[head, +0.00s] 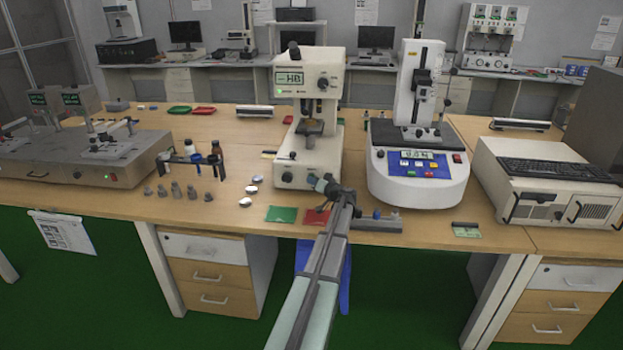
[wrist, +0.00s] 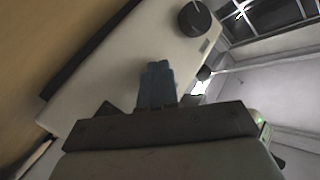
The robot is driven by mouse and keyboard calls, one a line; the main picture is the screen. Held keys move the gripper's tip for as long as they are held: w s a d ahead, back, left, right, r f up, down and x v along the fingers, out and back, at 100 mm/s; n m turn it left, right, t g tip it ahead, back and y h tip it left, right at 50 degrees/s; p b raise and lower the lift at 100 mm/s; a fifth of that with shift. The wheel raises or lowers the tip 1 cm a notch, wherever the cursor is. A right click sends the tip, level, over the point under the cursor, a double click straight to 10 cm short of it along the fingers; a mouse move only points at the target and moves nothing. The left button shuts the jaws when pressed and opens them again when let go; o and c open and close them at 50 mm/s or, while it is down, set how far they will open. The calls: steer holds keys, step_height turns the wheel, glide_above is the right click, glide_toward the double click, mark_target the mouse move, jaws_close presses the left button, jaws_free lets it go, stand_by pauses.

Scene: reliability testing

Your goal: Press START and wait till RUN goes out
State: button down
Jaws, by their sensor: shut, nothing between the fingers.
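The cream hardness tester (head: 330,75) stands in the middle of the bench, its display reading HB. A small green lamp (head: 279,91) is lit below the display; its label is too small to read. My gripper (head: 320,183) is at the lower front right of the tester's base, shut and empty. In the wrist view my shut blue fingertips (wrist: 157,67) lie against the tester's cream casing (wrist: 115,60); I cannot tell whether they touch. A dark round knob (wrist: 195,20) shows beyond them. I cannot make out a START label; my gripper and arm hide part of the base front.
A white tester with a blue panel (head: 418,167) stands close to the right. Green (head: 281,214) and red (head: 312,217) pads lie at the front edge. A rack of bottles (head: 192,160) and several small weights are on the left. Free bench lies beyond the pads, left.

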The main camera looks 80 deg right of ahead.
steer(key=shift+d, duration=0.2)
steer(key=shift+a, duration=0.15)
stand_by(0.5)
steer(key=shift+a, duration=0.65)
steer(key=shift+a, duration=0.15)
steer(key=shift+a, duration=2.35)
